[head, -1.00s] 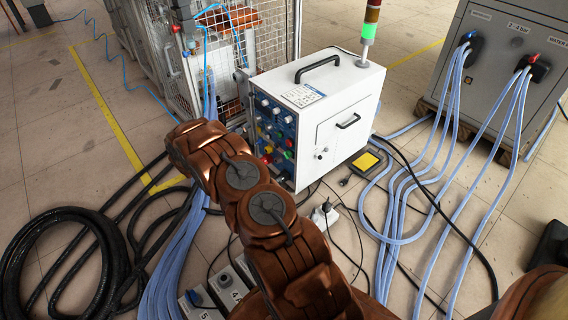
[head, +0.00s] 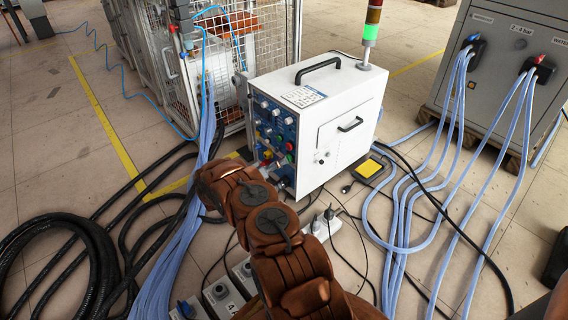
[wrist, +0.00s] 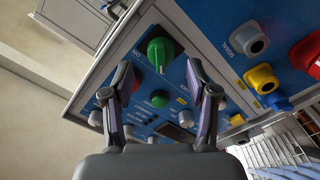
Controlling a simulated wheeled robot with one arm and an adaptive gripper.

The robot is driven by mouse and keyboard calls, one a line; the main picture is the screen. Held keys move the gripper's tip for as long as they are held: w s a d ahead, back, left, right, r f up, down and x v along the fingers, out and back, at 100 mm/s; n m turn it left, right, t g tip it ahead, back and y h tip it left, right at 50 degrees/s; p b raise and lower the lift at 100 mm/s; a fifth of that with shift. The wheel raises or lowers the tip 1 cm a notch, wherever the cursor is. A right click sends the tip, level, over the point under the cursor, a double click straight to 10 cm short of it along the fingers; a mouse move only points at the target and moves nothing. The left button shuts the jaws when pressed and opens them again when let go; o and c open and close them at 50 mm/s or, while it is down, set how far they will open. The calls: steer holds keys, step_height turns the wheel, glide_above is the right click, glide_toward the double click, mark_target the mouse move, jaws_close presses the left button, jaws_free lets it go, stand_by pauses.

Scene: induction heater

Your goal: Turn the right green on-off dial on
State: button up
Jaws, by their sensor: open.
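The large green dial (wrist: 160,52) with a raised grip bar sits on the blue control panel near "ON" lettering in the wrist view. A smaller round green control (wrist: 160,98) sits below it in that picture. My gripper (wrist: 158,72) is open, its two fingers spread on either side of the green controls, with nothing visibly held between them. Whether the fingers touch the dial cannot be told. In the head view the white heater cabinet (head: 338,108) stands upright with its panel facing left; my arm hides the gripper there.
Yellow (wrist: 261,78), blue, grey and red (wrist: 307,55) fittings project at the panel's right in the wrist view. In the head view, blue hoses and black cables cover the floor around the cabinet. A wire cage (head: 230,65) stands behind it, and a grey unit (head: 500,75) at right.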

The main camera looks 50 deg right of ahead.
steer(key=shift+s+d+b, duration=0.15)
steer(key=shift+d+b, duration=0.3)
steer(key=shift+d, duration=1.15)
steer(key=shift+c, duration=0.3)
jaws_close()
steer(key=shift+r+m+p, duration=0.15)
steer(key=shift+m+p, duration=0.15)
steer(key=shift+p, duration=0.2)
steer(key=m+p, duration=0.8)
steer(key=m, duration=0.9)
steer(key=shift+s, duration=0.2)
steer(key=shift+m, duration=0.3)
